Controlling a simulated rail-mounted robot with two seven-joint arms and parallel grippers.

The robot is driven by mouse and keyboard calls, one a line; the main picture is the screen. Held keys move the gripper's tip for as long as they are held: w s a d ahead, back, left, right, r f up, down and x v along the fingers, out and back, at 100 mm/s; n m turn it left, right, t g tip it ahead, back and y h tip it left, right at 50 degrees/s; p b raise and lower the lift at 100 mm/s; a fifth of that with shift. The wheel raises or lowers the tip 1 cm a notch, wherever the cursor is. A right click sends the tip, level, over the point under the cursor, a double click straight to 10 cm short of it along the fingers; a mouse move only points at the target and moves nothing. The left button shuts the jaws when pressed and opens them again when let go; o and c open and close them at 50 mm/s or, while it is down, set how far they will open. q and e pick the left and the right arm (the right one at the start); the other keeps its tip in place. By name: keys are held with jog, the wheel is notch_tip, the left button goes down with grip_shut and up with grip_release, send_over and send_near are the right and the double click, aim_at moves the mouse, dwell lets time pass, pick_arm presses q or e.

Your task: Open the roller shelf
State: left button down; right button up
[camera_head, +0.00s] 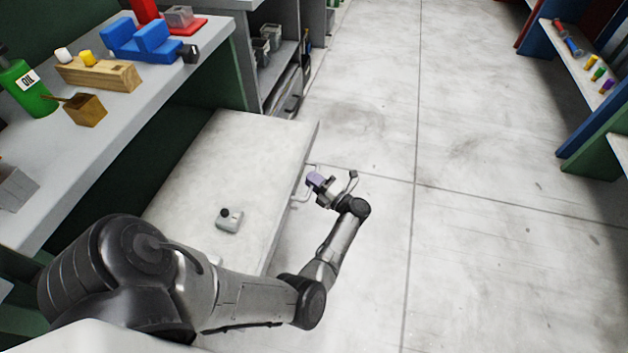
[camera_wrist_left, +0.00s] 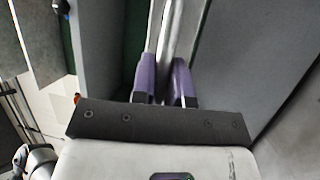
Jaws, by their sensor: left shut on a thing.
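The roller shelf (camera_head: 235,160) is a pale grey slab standing out from under the workbench, over the floor. A thin metal handle (camera_head: 301,198) is on its right edge; the handle bar also shows in the left wrist view (camera_wrist_left: 171,35). My left gripper (camera_head: 313,181) has purple fingertips and is shut on the handle. In the left wrist view its fingers (camera_wrist_left: 165,82) lie on both sides of the bar. The arm reaches across the shelf's near right corner and hides part of it. My right gripper is not in view.
A small grey block with a black knob (camera_head: 229,220) sits on the shelf. The workbench (camera_head: 150,95) holds a green oil bottle (camera_head: 26,88), a wooden block and a blue vise. Open floor (camera_head: 470,230) lies to the right, with a parts rack (camera_head: 580,60) beyond.

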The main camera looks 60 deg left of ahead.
pick_arm(q)
jog(key=c, duration=1.1)
grip_release()
jog(key=shift+c, duration=0.2)
jog(key=v, duration=1.3)
jog(key=shift+w+d, duration=0.25)
jog(key=shift+d, duration=0.1)
